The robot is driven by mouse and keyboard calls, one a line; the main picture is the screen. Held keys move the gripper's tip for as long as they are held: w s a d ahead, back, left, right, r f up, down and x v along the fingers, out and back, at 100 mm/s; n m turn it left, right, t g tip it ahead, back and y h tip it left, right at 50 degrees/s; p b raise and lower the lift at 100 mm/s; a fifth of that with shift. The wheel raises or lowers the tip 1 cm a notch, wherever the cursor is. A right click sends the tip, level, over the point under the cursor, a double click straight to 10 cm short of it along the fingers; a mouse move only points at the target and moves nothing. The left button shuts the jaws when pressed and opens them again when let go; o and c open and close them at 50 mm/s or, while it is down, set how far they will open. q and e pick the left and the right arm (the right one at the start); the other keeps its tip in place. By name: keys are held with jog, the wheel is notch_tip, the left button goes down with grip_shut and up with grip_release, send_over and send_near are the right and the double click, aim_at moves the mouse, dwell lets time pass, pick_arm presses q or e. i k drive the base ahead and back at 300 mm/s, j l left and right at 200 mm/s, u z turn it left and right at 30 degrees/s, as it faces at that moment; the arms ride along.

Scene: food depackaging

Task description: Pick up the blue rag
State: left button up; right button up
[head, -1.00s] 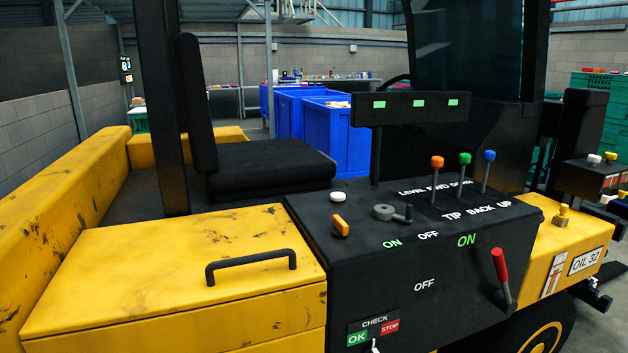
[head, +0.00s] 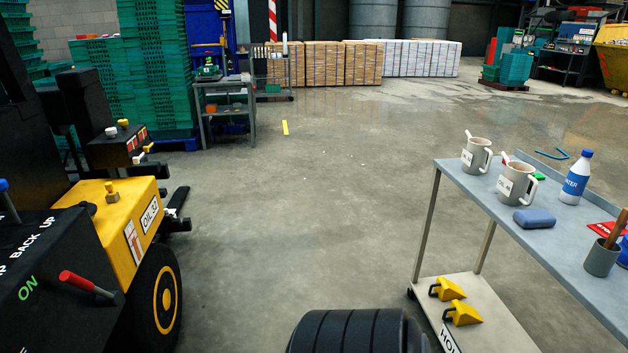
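A small blue rounded, folded-looking item (head: 534,218), which looks like the blue rag, lies flat on the grey top of a trolley (head: 566,245) at the right. It lies in front of two grey mugs (head: 477,155) (head: 515,184) and left of a grey cup (head: 601,259). Neither of my grippers shows in the head view.
A blue-labelled bottle (head: 576,178) stands behind the item. Yellow wedges (head: 448,289) sit on the trolley's lower shelf. A yellow and black vehicle (head: 117,223) stands at the left. Open concrete floor (head: 300,210) lies between. Green crates (head: 157,80) and a grey bench (head: 225,95) stand behind.

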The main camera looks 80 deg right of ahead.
aim_at(527, 218)
jog(key=z, duration=3.8)
jog(key=i+j+z, duration=0.1)
jog(key=z, duration=0.3)
jog(key=i+j+z, duration=0.1)
jog(key=z, duration=0.3)
jog(key=i+j+z, duration=0.25)
jog(key=j, duration=0.45)
jog(key=j+z, duration=0.2)
jog(key=j, duration=0.5)
jog(key=i+j+z, duration=0.1)
jog(key=j+z, duration=0.15)
jog(key=j, duration=0.5)
